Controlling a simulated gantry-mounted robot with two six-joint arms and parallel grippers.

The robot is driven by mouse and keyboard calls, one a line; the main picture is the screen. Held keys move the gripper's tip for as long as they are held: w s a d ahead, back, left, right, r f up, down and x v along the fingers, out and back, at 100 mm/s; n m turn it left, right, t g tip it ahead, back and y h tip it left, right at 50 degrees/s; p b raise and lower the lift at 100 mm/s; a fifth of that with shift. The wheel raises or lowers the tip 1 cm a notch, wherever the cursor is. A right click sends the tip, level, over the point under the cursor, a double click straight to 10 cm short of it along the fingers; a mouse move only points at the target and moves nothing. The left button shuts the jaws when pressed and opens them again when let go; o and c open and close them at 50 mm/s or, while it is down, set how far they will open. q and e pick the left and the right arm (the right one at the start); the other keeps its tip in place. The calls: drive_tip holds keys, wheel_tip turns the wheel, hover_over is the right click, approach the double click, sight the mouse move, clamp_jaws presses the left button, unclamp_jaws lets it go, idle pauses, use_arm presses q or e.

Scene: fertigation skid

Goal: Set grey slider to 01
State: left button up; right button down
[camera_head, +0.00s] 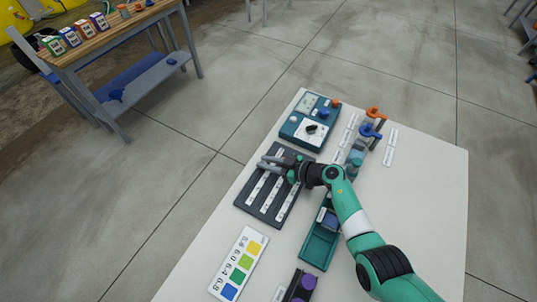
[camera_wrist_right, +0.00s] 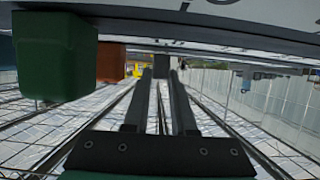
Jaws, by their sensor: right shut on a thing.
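The slider panel (camera_head: 264,209) is a dark board with pale scale tracks lying on the white table. My right gripper (camera_head: 268,164) reaches over the far part of the panel from the right. In the right wrist view its two long fingers (camera_wrist_right: 164,88) are close together, shut on a small dark grey piece at their tips, which looks like the grey slider's knob. A green knob (camera_wrist_right: 57,55) and an orange one (camera_wrist_right: 110,63) show left of the fingers. The scale marks at the grey slider cannot be read. My left gripper is not in view.
A teal dial box (camera_head: 310,122) stands beyond the panel. Blue and orange valve handles (camera_head: 372,130) are at the right, a teal tray (camera_head: 318,248) nearer. A colour chart (camera_head: 238,264) lies near the front left. The table's right side is clear.

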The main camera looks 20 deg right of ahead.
drive_tip(key=c, duration=0.7)
unclamp_jaws()
drive_tip(key=r+p, duration=0.4)
drive_tip(key=shift+s+r, duration=0.2)
drive_tip(key=shift+r, duration=0.15)
drive_tip(key=s+a+r+p, duration=0.1)
drive_tip(key=s+r+p, duration=0.1)
drive_tip(key=s+p, duration=0.2)
drive_tip(key=s+a+r+p, duration=0.1)
drive_tip(key=s+r+p, duration=0.2)
drive_tip(key=s+p, duration=0.1)
drive_tip(key=s+a+r+p, duration=0.1)
drive_tip(key=s+r+p, duration=0.2)
drive_tip(key=s+p, duration=0.2)
drive_tip(key=shift+a+r+p, duration=0.15)
drive_tip(key=shift+a+p, duration=0.1)
drive_tip(key=shift+p, duration=0.15)
drive_tip(key=shift+a, duration=0.1)
